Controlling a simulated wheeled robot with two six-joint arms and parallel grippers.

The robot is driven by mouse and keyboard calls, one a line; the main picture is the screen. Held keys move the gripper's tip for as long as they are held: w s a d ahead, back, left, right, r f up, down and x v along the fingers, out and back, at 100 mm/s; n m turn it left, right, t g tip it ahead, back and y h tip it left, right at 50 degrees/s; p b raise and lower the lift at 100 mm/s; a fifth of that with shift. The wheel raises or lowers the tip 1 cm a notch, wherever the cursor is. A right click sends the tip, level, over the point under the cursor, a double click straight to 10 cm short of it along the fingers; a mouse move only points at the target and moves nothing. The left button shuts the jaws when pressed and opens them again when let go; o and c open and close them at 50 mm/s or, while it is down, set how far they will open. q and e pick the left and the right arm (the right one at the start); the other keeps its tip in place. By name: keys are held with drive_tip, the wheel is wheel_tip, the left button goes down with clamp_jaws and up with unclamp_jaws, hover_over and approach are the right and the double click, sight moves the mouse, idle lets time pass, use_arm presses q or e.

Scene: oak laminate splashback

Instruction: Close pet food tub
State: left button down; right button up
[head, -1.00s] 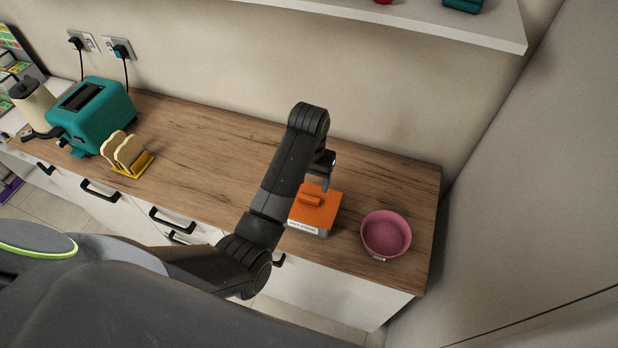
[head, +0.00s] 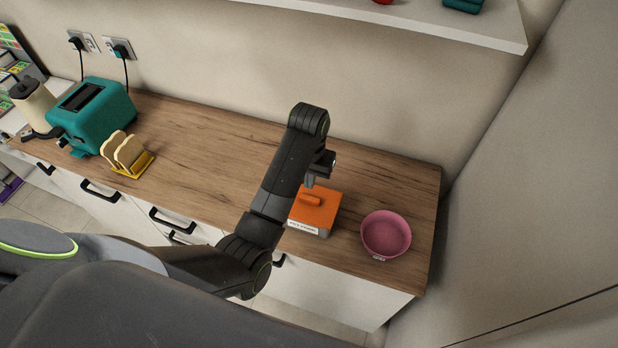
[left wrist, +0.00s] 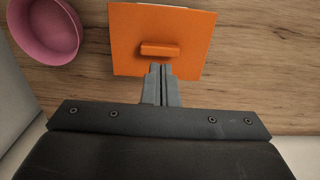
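The pet food tub (head: 306,228) stands on the wooden worktop, with a pale label on its front side. Its orange square lid (head: 325,211) lies flat over the top and has a raised bar handle (head: 311,201). In the left wrist view the lid (left wrist: 190,35) fills the top middle, with its handle (left wrist: 160,50) just beyond my fingertips. My left gripper (head: 311,182) is over the back part of the lid; its fingers (left wrist: 160,70) are together with nothing between them. I cannot tell whether they touch the lid. My right gripper is not in view.
A pink bowl (head: 386,235) stands right of the tub near the worktop's end. A teal toaster (head: 100,115) and a yellow rack with bread slices (head: 130,160) stand at the left. A white shelf (head: 430,22) hangs above. The middle worktop (head: 215,140) is clear.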

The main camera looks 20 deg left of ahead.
sight(309, 199)
use_arm(q)
drive_tip(key=shift+f, duration=0.15)
idle(0.3)
drive_tip(key=shift+f+b, duration=0.95)
drive_tip(key=shift+f, duration=1.8)
drive_tip(key=shift+r+p, duration=1.05)
drive_tip(key=shift+r, duration=2.45)
drive_tip(key=shift+a, duration=0.1)
